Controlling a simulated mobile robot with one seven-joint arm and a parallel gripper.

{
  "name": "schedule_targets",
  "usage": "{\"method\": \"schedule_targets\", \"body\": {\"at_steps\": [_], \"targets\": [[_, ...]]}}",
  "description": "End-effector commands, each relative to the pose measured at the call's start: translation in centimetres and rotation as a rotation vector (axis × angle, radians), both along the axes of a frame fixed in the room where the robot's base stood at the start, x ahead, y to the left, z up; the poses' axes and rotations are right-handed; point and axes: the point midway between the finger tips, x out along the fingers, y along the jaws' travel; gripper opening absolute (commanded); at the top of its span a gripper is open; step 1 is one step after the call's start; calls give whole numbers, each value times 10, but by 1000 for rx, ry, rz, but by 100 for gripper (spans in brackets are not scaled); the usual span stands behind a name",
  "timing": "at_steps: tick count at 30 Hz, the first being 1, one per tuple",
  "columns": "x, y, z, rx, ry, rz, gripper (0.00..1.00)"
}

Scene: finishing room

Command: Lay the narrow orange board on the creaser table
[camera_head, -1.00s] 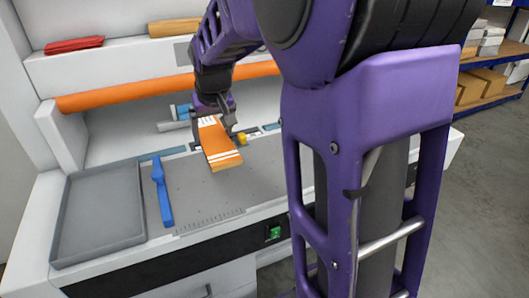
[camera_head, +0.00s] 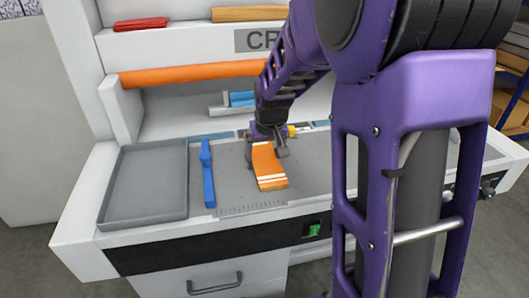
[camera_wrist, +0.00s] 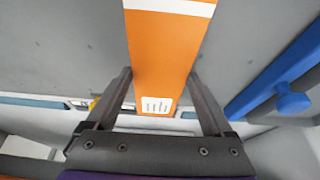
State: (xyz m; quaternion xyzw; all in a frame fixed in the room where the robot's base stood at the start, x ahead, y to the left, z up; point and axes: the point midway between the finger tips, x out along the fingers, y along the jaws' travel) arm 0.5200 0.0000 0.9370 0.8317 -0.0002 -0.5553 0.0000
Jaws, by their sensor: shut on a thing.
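The narrow orange board (camera_head: 266,163) has white stripes near its front end and a white printed patch near the other end. My gripper (camera_head: 267,145) is shut on its rear end, with the board reaching forward toward the table's front edge. In the wrist view the board (camera_wrist: 165,50) lies between the two dark fingers (camera_wrist: 165,95). The grey creaser table (camera_head: 235,185) is below it. I cannot tell whether the board touches the surface or is slightly above it.
A blue bar with a knob (camera_head: 208,175) lies left of the board. A grey empty tray (camera_head: 148,215) is further left. An orange roller (camera_head: 190,74) runs across behind. A red item (camera_head: 141,24) and a tan board (camera_head: 250,14) sit on the upper ledge. Bare table surface surrounds the board.

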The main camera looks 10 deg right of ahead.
Motion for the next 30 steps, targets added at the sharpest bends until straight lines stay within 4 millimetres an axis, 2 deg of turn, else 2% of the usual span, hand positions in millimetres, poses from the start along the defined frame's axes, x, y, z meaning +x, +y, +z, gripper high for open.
{"method": "schedule_targets", "body": {"at_steps": [4,5,7,17,20,30], "targets": [[0,0,-4,0,0,0,21],[0,0,-4,0,0,0,88],[0,0,-3,0,0,0,100],[0,0,4,0,0,0,100],[-5,0,17,0,-2,0,100],[-33,0,84,0,-4,1,100]]}}
